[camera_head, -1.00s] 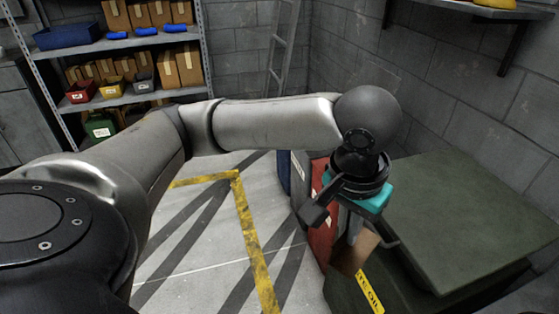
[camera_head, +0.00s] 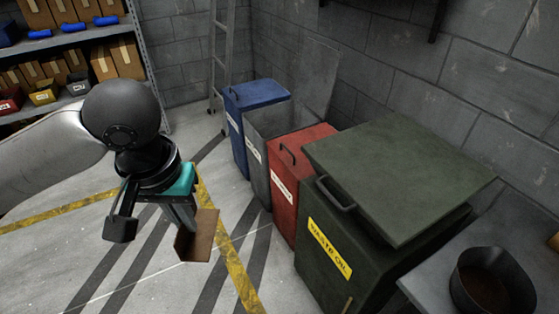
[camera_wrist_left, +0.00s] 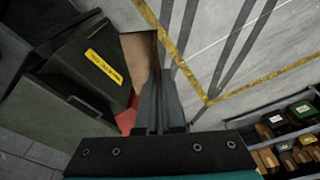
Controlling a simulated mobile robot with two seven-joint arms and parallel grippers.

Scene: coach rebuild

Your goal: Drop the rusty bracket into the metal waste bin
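The rusty bracket (camera_head: 199,236) is a brown, angled plate, held in the fingers of my left gripper (camera_head: 184,214). It hangs over the floor, left of the row of bins and apart from them. In the left wrist view the bracket (camera_wrist_left: 138,58) shows at the tips of the closed fingers (camera_wrist_left: 160,100). A grey bin (camera_head: 257,160) with its lid (camera_head: 312,78) raised stands between the blue and red bins. It looks like the metal waste bin, but its label is too small to read. Its inside is mostly hidden. My right gripper is out of view.
The blue bin (camera_head: 240,125), red bin (camera_head: 290,190) and large green waste oil bin (camera_head: 335,265) have shut lids. A bench (camera_head: 425,285) with a dark pot (camera_head: 490,285) is at the lower right. A ladder (camera_head: 221,60) and shelf stand behind. The yellow-marked floor is clear.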

